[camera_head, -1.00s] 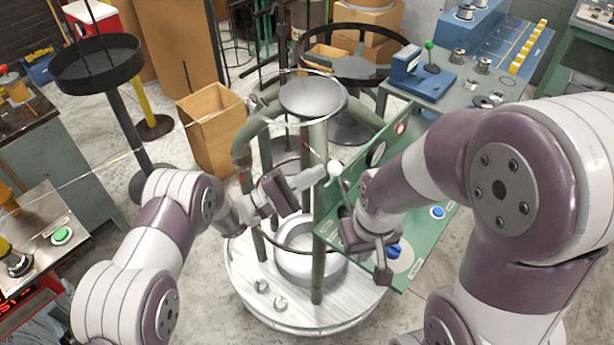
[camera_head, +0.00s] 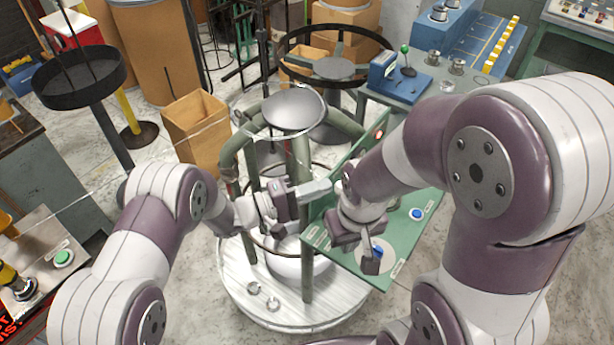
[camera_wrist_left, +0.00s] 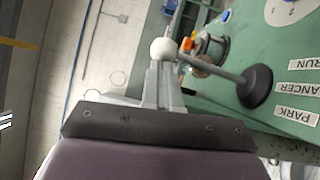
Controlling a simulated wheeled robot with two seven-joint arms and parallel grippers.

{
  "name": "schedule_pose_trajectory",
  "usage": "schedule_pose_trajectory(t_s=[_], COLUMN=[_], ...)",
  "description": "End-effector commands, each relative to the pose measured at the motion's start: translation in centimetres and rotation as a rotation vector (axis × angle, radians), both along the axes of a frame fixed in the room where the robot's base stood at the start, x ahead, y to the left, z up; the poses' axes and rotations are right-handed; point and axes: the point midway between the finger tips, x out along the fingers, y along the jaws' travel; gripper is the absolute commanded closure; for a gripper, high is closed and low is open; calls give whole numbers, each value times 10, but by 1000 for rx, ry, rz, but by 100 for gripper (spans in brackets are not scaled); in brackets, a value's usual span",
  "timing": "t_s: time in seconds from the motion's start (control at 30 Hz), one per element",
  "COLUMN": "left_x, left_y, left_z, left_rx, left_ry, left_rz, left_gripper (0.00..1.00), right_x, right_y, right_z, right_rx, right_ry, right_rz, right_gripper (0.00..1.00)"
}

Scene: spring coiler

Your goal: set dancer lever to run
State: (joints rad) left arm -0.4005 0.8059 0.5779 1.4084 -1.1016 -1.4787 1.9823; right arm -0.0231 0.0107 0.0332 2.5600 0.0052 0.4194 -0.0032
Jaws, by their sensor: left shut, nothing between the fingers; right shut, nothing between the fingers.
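The dancer lever (camera_wrist_left: 215,68) is a grey rod with a white ball (camera_wrist_left: 163,50) and a black round base on the green panel (camera_wrist_left: 235,45). Its base is beside the labels RUN, DANCER and PARK. The rod leans toward the left of the wrist view; I cannot tell which setting it is at. My left gripper (camera_wrist_left: 163,70) is shut and empty, its tips right at the ball; touching or just short, I cannot tell. In the head view my left gripper (camera_head: 328,187) points right at the panel's edge. My right gripper (camera_head: 370,264) is shut over the panel's lower part.
A blue knob (camera_head: 377,251) on a pale dial is right by my right gripper. A blue button (camera_head: 416,214) is farther right on the panel. The coiler's green posts (camera_head: 305,262) stand close to my left forearm. My right arm covers part of the panel.

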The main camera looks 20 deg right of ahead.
Motion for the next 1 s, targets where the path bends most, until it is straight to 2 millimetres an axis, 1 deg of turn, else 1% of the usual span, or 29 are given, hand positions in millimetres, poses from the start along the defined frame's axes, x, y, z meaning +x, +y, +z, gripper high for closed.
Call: schedule_pose_trajectory(t_s=[0.03,0.3,0.4,0.6,1.0], left_x=[-5,-25,-31,-39,-43], left_y=[-4,-20,-24,-30,-33], left_z=[8,7,5,3,1], left_rx=[23,147,176,173,172], left_ry=[-29,-189,-224,-222,-220], left_rz=[-2,-2,-1,-1,-2], left_gripper=[100,100,100,100,100], right_x=[0,0,0,0,0], right_y=[0,0,0,0,0], right_z=[10,26,29,32,33], right_rx=[0,0,0,0,0], right_ry=[0,0,0,0,0], right_rz=[0,0,0,0,0], right_gripper=[100,100,100,100,100])
